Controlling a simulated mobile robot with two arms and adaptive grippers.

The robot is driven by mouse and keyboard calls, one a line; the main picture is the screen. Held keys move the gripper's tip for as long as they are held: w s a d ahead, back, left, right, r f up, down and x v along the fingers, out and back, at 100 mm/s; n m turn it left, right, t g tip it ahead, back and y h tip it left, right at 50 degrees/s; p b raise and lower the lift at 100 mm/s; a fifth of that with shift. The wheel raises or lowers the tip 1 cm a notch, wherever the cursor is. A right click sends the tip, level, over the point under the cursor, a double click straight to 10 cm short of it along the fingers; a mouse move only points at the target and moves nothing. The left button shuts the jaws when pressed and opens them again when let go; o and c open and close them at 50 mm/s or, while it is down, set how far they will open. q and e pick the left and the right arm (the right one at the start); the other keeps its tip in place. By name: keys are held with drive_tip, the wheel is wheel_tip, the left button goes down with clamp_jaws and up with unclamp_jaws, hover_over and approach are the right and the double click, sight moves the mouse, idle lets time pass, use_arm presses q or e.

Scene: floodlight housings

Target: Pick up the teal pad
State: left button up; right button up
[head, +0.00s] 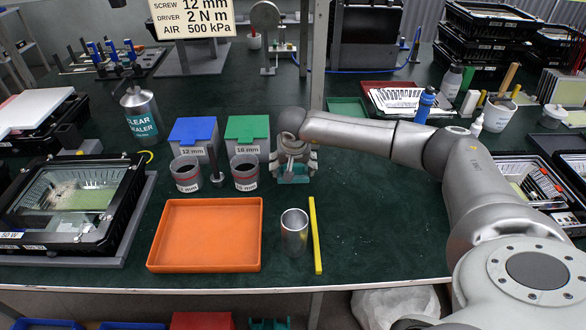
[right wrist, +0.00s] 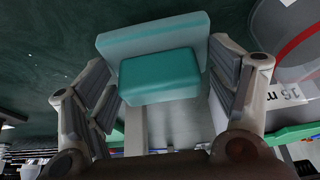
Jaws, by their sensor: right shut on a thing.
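The teal pad (head: 294,178) is at my right gripper (head: 293,168) on the green bench, just right of the grey cup labelled 16 mm. In the right wrist view the pad (right wrist: 158,75) is a block with a paler, wider part behind a darker teal front part. The fingers of my right gripper (right wrist: 160,92) are on its left and right sides, shut on it. In the head view the gripper hides much of the pad, and I cannot tell whether it touches the bench. My left gripper is not in view.
Two grey cups (head: 186,172) and blue-lidded (head: 193,134) and green-lidded (head: 247,131) boxes stand to the left. An orange tray (head: 206,234), a metal cup (head: 294,233) and a yellow bar (head: 315,236) are in front. Bench right of the bar is clear.

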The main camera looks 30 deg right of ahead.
drive_tip(key=a+r+p, duration=0.5)
drive_tip(key=a+r, duration=0.5)
drive_tip(key=a, duration=0.4)
drive_tip(key=shift+s+r, duration=0.15)
drive_tip(key=shift+r, duration=0.1)
drive_tip(key=o, duration=0.4)
drive_tip(key=c, duration=0.3)
